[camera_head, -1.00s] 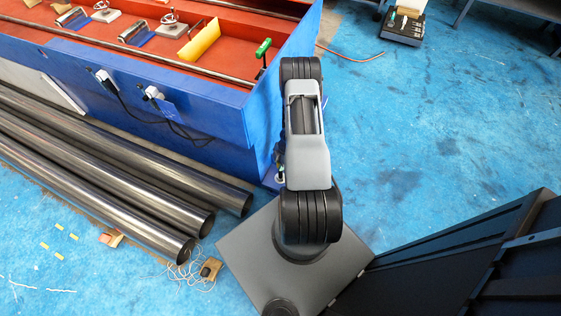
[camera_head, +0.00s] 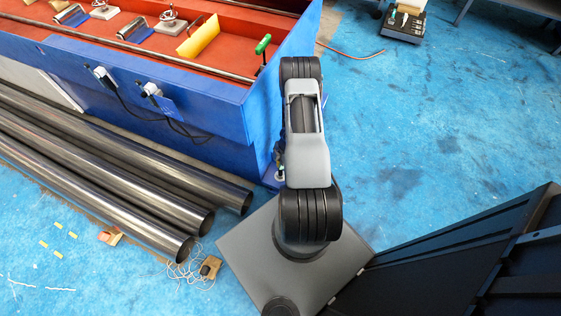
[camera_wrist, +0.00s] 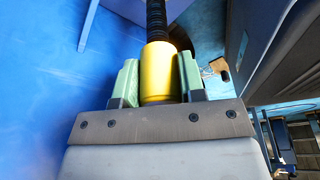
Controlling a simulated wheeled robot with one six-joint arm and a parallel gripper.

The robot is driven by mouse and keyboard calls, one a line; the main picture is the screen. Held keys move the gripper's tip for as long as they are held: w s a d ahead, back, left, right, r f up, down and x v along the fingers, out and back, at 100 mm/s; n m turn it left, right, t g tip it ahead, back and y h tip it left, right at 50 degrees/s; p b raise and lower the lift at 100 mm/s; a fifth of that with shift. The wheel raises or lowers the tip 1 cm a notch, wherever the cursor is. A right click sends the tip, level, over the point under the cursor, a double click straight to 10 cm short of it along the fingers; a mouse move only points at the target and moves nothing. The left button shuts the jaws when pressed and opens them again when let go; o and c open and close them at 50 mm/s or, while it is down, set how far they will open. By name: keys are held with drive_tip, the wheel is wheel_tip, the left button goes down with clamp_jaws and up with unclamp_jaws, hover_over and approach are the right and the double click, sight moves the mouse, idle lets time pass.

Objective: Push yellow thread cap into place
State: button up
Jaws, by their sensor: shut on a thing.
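In the wrist view, the yellow thread cap (camera_wrist: 159,75) sits between the two green fingers of my gripper (camera_wrist: 158,66). The gripper is shut on it. A black ribbed threaded piece (camera_wrist: 156,22) rises from the cap's far end, in line with it. How deep the thread goes into the cap is hidden. In the head view, my arm covers the place, so the cap and gripper do not show there.
A blue bench (camera_head: 200,92) with a red trough stands at upper left. Several steel tubes (camera_head: 120,190) lie on the blue floor at left, open ends near my base. A black panelled structure (camera_head: 450,265) is at lower right. Clear floor lies at right.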

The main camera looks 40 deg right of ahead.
drive_tip(key=shift+f+b, duration=1.9)
drive_tip(key=shift+f, duration=1)
drive_tip(key=o, duration=1)
drive_tip(key=p+v, duration=0.6)
drive_tip(key=v, duration=0.7)
drive_tip(key=shift+r, duration=0.4)
